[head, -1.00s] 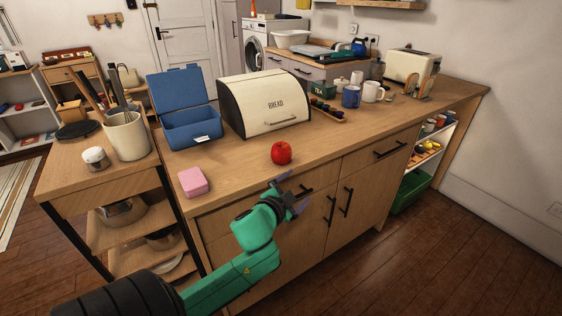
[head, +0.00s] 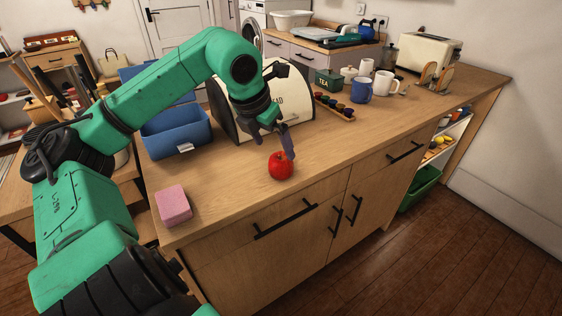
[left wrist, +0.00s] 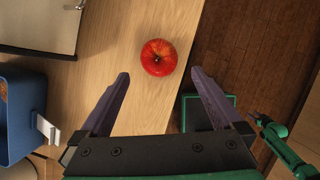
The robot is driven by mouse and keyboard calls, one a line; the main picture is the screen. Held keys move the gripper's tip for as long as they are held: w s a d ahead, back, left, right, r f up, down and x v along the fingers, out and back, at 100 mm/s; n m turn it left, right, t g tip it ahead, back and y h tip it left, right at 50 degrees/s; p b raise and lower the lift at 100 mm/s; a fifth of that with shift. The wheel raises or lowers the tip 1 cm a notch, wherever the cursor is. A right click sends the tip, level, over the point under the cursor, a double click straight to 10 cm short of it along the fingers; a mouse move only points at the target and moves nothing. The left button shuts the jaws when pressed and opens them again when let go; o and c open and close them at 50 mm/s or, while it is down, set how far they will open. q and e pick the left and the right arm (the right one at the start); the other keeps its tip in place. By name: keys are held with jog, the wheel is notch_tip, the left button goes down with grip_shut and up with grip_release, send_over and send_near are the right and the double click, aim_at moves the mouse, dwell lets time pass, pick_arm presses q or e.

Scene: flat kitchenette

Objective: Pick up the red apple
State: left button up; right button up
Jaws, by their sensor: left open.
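The red apple (head: 281,166) sits on the wooden counter near its front edge, in front of the bread bin. My left gripper (head: 284,145) points down just above and behind the apple in the head view, with a finger overlapping the apple's top. In the left wrist view the apple (left wrist: 159,57) lies ahead, roughly centred between the two spread fingertips (left wrist: 160,73) and a little beyond them. The left gripper is open and empty. My right gripper cannot be made out in the head view.
The cream bread bin (head: 298,108) stands close behind my left gripper. A blue open box (head: 177,133) and a pink block (head: 173,205) lie to the left. A spice rack (head: 335,107) and mugs (head: 361,91) stand to the right. The counter right of the apple is clear.

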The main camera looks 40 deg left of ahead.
aim_at(279, 158)
pick_arm(q)
jog(key=p+x, duration=0.2)
jog(key=x, duration=0.6)
jog(key=shift+f, duration=0.35)
jog(key=shift+w+f, duration=0.2)
jog(key=c, duration=1.3)
jog(key=shift+r, duration=0.2)
